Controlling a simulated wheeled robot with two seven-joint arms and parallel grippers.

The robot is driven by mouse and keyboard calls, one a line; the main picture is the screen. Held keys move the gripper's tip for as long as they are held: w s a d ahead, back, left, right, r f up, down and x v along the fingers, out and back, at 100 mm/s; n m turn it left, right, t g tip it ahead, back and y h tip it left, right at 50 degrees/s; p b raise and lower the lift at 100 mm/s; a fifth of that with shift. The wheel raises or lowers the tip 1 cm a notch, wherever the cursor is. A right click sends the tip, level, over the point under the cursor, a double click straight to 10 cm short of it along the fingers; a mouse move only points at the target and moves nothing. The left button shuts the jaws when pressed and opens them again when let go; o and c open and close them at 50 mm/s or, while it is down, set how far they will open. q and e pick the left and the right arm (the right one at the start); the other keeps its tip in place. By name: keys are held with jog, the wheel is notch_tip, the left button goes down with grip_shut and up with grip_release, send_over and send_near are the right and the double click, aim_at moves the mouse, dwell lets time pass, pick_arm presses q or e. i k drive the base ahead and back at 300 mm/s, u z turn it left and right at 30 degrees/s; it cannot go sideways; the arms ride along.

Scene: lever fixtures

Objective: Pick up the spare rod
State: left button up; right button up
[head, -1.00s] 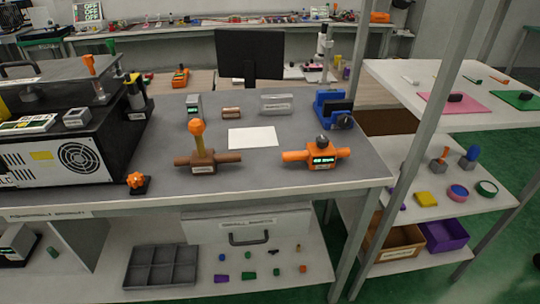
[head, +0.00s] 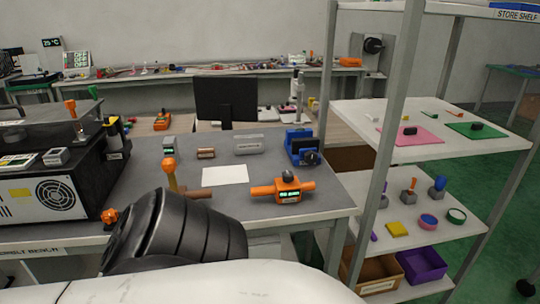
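No piece in the head view is clearly marked as the spare rod. A short copper-brown cylinder (head: 205,153) lies at the back of the grey bench, which may be it, but I cannot tell. A brown lever fixture with a yellow lever and orange knob (head: 169,165) stands at the left of the bench, partly hidden by my arm. An orange valve-like fixture (head: 288,190) with a lit display sits near the front right of the bench. Neither of my grippers is in view; only a white and black part of my arm shows across the bottom.
A white sheet (head: 225,174) lies mid-bench. A blue vise (head: 302,147) stands at the back right, a black machine (head: 50,185) at the left. A shelf unit with a pink mat (head: 412,136) and metal posts stands at the right. The lower bench is mostly hidden.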

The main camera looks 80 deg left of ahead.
aim_at(201, 194)
jog(key=z, duration=0.05)
jog(key=i, duration=0.6)
jog(key=u, duration=2.65)
